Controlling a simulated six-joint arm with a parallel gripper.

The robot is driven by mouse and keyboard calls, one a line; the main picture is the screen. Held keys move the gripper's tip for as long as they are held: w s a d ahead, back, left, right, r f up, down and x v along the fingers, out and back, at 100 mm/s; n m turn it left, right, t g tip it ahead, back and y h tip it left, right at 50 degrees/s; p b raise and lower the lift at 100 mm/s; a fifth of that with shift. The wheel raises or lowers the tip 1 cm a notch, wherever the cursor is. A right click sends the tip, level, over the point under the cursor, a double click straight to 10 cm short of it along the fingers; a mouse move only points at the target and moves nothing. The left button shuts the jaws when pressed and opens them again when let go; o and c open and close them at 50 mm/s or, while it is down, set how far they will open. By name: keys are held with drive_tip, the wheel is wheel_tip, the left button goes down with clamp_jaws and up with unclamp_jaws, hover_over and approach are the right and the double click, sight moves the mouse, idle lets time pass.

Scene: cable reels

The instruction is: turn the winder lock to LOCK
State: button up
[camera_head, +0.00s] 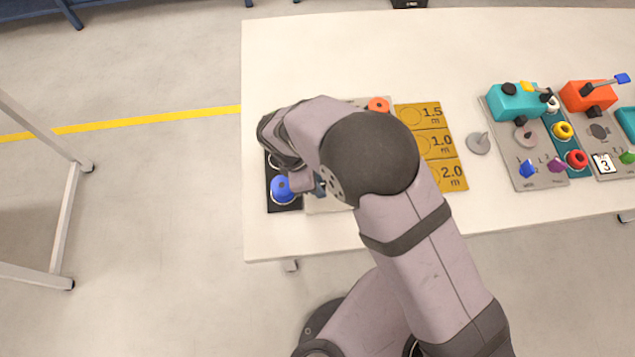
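My arm reaches over the left end of the white table and covers much of a grey panel (318,205) there. Part of my gripper (318,186) shows beside the arm, low over this panel; its fingertips are mostly hidden, so I cannot tell whether it is open or holds anything. An orange-red round part (378,104) shows at the panel's far edge. I cannot make out a winder lock or a LOCK mark on the visible part. On the right-hand panels, small blue (528,168) and purple (556,165) knobs show, with labels too small to read.
A blue round piece (283,189) sits on a black strip (284,207) left of my gripper. A yellow board (433,115) marked 1.5, 1.0 and 2.0 m lies right of my arm. A grey disc with a peg (478,143) stands beyond it. The table's far middle (400,55) is clear.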

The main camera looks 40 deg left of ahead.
clamp_jaws()
drive_tip(key=n, duration=0.1)
drive_tip(key=n+p, duration=0.1)
drive_tip(key=shift+d+r+n+y, duration=0.1)
drive_tip(key=shift+r+n+y, duration=0.1)
drive_tip(key=shift+n+y, duration=0.1)
drive_tip(key=n+t+y+p, duration=0.1)
drive_tip(key=n+p, duration=0.1)
drive_tip(key=n, duration=0.4)
drive_tip(key=n+y, duration=0.1)
drive_tip(key=n, duration=0.2)
drive_tip(key=shift+f+y, duration=0.2)
drive_tip(key=shift+y, duration=0.1)
drive_tip(key=shift+n, duration=0.3)
